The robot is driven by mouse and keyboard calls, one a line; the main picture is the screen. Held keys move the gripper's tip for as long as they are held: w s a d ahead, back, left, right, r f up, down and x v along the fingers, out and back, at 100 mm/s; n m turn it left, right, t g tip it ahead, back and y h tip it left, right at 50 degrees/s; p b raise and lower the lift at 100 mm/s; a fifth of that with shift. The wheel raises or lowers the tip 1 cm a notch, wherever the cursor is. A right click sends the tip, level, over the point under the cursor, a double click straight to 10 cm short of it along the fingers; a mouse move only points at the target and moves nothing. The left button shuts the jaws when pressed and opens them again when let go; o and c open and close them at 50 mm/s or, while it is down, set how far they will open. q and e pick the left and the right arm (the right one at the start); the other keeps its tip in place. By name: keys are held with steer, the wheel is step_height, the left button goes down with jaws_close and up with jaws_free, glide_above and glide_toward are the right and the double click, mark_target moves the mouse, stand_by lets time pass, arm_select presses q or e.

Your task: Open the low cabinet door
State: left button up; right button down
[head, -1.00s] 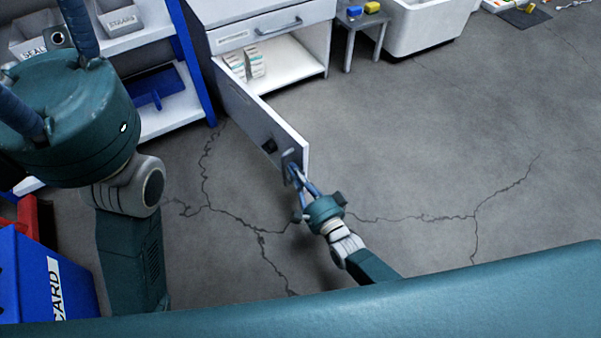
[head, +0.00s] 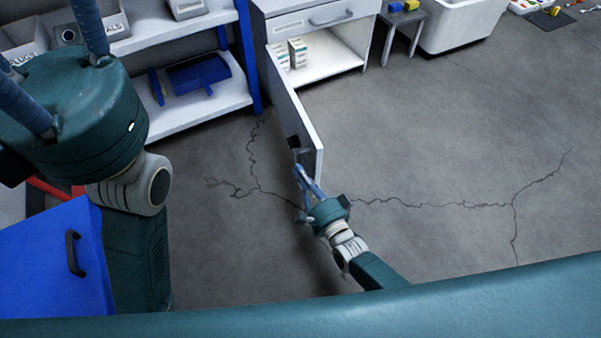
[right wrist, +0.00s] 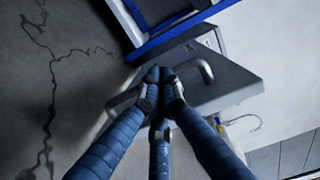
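The low cabinet (head: 262,80) has its door (head: 290,110) swung well out from the front, with the inside exposed. My right gripper (head: 303,178) is at the door's free end. Its blue fingers (right wrist: 155,78) are closed together around the grey door handle (right wrist: 124,98) in the right wrist view; they partly hide it. My left gripper (head: 55,65) is large and close at the left, away from the cabinet. Its blue fingers are spread apart and their tips lie outside the picture.
White boxes (head: 297,53) stand inside the cabinet, below a closed drawer (head: 310,20). A blue-framed shelf (head: 195,112) is left of it. A small grey table (head: 405,20) and a white tub (head: 455,25) stand right. A blue box (head: 50,260) is at lower left. Floor right of the door is clear.

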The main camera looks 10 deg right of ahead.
stand_by(0.3)
step_height(320, 180, up, 10)
stand_by(0.6)
